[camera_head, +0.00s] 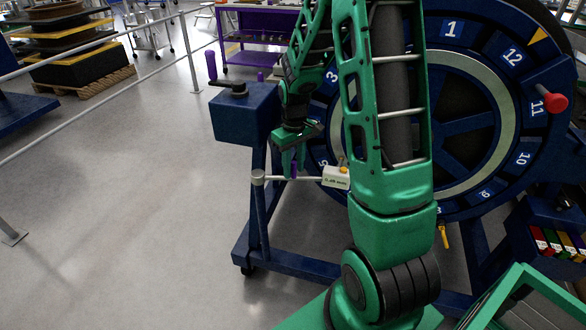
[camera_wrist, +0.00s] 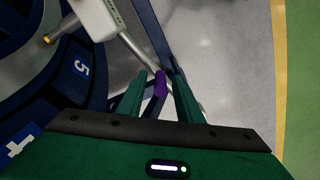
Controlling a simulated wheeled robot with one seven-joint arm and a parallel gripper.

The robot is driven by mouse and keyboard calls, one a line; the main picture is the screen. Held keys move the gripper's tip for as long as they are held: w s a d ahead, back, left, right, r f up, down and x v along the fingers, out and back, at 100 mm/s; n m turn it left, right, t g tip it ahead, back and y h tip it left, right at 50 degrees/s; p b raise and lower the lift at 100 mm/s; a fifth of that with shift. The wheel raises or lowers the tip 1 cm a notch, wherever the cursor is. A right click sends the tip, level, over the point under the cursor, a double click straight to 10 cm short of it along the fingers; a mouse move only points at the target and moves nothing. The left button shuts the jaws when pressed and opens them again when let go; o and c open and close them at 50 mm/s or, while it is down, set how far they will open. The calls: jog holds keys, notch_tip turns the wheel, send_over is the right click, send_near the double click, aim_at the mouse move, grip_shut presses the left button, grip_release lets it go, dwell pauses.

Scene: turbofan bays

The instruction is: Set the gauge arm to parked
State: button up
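The gauge arm (camera_head: 311,179) is a thin pale bar running from a post-top pivot (camera_head: 258,177) to a whitish gauge head (camera_head: 337,177) by the numbered blue wheel. In the wrist view, the gauge head (camera_wrist: 98,17) is at the upper left, with an orange-tipped probe near the wheel. A purple grip (camera_wrist: 160,84) stands on the bar. My gripper (camera_wrist: 161,80) has its green fingers on either side of this grip, with narrow gaps showing on both sides. In the head view, my gripper (camera_head: 293,163) is over the bar's middle.
The wheel (camera_head: 465,30) on its blue stand fills the right. A blue box with a purple-handled crank (camera_head: 230,87) stands left of my gripper. A red knob (camera_head: 554,102) is on the wheel's right. A railing (camera_head: 110,100) crosses the left; open floor lies between.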

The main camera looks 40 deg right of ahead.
jog(key=shift+f, duration=0.45)
grip_shut()
jog(key=shift+d, duration=0.1)
jog(key=shift+s, duration=0.2)
